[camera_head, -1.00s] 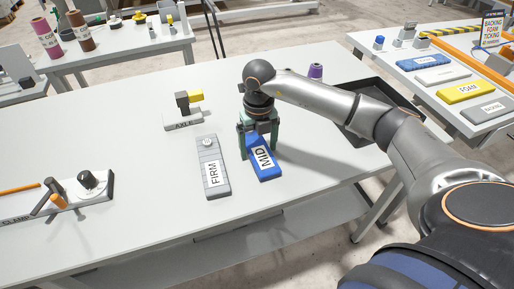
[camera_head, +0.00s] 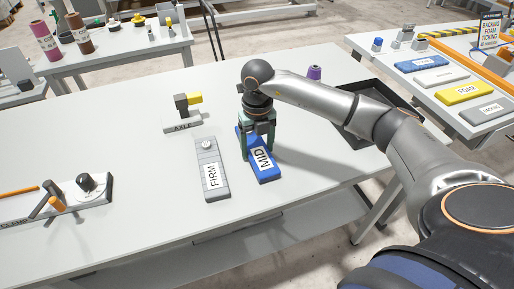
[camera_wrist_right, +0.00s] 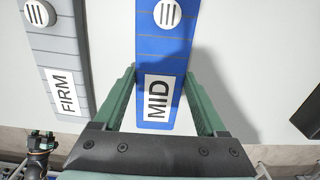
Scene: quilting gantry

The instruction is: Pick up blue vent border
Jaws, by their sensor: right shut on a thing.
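The blue vent border (camera_head: 265,173), a flat blue strip labelled "MID", lies on the light table right of the grey "FIRM" strip. In the right wrist view the blue vent border (camera_wrist_right: 165,60) shows cross lines and a round white mark with dark bars at its far end. My right gripper (camera_head: 259,153) points down over it, its green fingers shut on the strip's two sides. The wrist view also shows the right gripper (camera_wrist_right: 161,72) with one finger along each edge. The strip appears to rest on the table.
The grey strip (camera_head: 211,170) lies close beside the blue one. A block labelled "AXLE" (camera_head: 183,127) stands behind it, and a clamp fixture (camera_head: 60,205) is at left. A dark tray (camera_head: 407,98) and a purple spool (camera_head: 314,73) are at the right. The table's front is clear.

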